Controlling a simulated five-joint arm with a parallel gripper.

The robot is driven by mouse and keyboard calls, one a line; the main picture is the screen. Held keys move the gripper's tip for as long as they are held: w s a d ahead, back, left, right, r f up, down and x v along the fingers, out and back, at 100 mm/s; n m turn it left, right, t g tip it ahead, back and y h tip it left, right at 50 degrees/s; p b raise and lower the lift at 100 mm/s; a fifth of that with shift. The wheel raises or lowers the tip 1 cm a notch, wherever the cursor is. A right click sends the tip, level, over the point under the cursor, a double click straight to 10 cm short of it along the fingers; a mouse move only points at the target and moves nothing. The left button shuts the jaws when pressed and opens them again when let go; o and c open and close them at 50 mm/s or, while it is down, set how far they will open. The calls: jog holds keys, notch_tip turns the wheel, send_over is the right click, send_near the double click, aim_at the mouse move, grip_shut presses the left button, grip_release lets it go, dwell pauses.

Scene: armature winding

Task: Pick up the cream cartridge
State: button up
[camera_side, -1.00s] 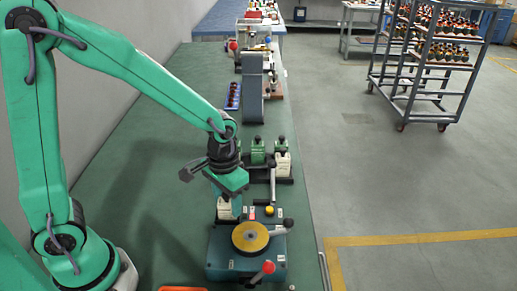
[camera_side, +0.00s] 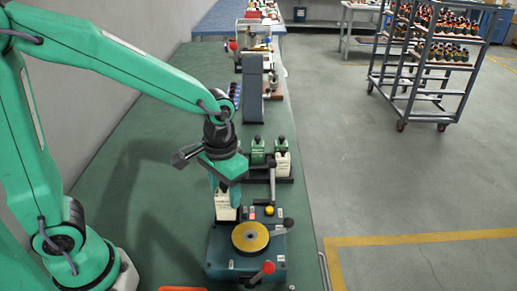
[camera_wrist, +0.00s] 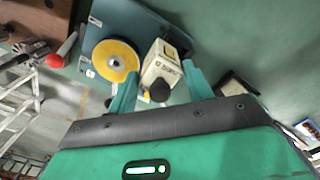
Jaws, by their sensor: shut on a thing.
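The cream cartridge (camera_side: 226,208) is a small, pale, labelled block beneath my gripper (camera_side: 222,190), just behind the teal winding machine. In the wrist view the cream cartridge (camera_wrist: 162,66) sits between the two teal fingers of my gripper (camera_wrist: 160,74), with its dark round knob toward the camera. The fingers are shut on it. Its lower end and any gap beneath it cannot be made out clearly.
The machine (camera_side: 220,262) carries a yellow disc (camera_side: 250,237) and a red-knobbed lever (camera_side: 262,270). The green bench is clear at left.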

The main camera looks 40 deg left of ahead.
jog(key=s+d+r, duration=0.5)
jog(key=s+d, duration=0.1)
jog(key=d, duration=0.1)
jog(key=shift+s+r, duration=0.2)
jog(key=shift+r, duration=0.1)
jog(key=shift+r, duration=0.1)
dwell(0.6)
notch_tip(320, 180, up, 5)
jog(key=w+a+r, duration=0.1)
jog(key=w+a, duration=0.5)
jog(key=w, duration=0.6)
jog(key=w+a, duration=0.6)
jog(key=w, duration=0.5)
jog(key=w+a+f, duration=0.1)
jog(key=w+a, duration=0.4)
jog(key=a, duration=0.1)
notch_tip(320, 180, down, 11)
jog(key=shift+s+f, duration=0.15)
jog(key=shift+s, duration=0.05)
